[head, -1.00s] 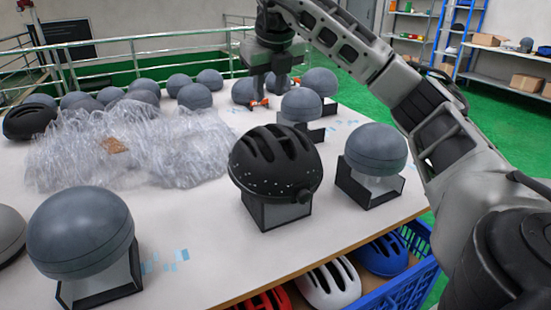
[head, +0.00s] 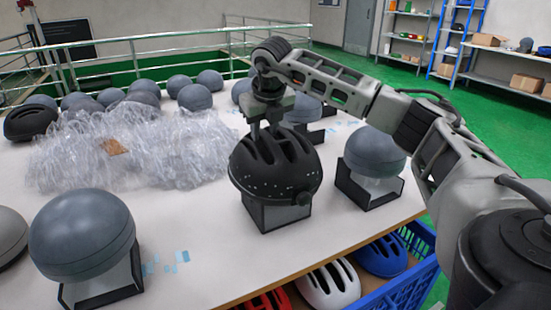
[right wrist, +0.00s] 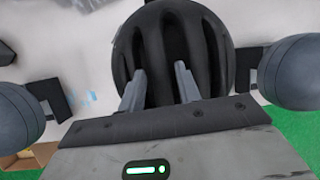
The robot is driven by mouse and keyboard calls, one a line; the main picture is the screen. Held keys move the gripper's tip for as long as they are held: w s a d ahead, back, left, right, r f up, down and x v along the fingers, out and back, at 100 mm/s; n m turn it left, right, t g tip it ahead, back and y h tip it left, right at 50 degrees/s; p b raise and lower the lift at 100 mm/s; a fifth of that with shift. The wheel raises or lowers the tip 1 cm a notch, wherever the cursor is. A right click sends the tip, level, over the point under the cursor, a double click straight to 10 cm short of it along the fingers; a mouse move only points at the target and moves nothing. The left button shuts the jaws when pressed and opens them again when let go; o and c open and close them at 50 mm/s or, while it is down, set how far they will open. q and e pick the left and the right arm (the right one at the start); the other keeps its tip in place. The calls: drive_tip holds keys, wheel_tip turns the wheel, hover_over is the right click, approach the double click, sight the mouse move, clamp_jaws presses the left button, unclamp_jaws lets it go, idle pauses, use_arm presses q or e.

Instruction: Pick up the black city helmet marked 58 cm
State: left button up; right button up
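A black vented helmet (head: 268,172) with white specks along its lower edge sits on a dark-framed stand (head: 285,217) near the table's front edge. No size mark is legible on it. My right gripper (head: 266,134) is directly over its top, fingers pointing down. In the right wrist view the two fingers (right wrist: 160,75) are apart over the helmet's vents (right wrist: 213,55); whether they touch it is unclear. A second black helmet (head: 28,122) lies at the table's far left. My left gripper is not in view.
Grey domes on stands flank the helmet: one at right (head: 373,150), one at front left (head: 82,235), one behind the gripper. Crumpled clear plastic (head: 150,155) covers the middle left. A blue crate (head: 412,285) with coloured helmets is below the table edge.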

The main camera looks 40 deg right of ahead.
clamp_jaws()
drive_tip(key=shift+r, duration=0.1)
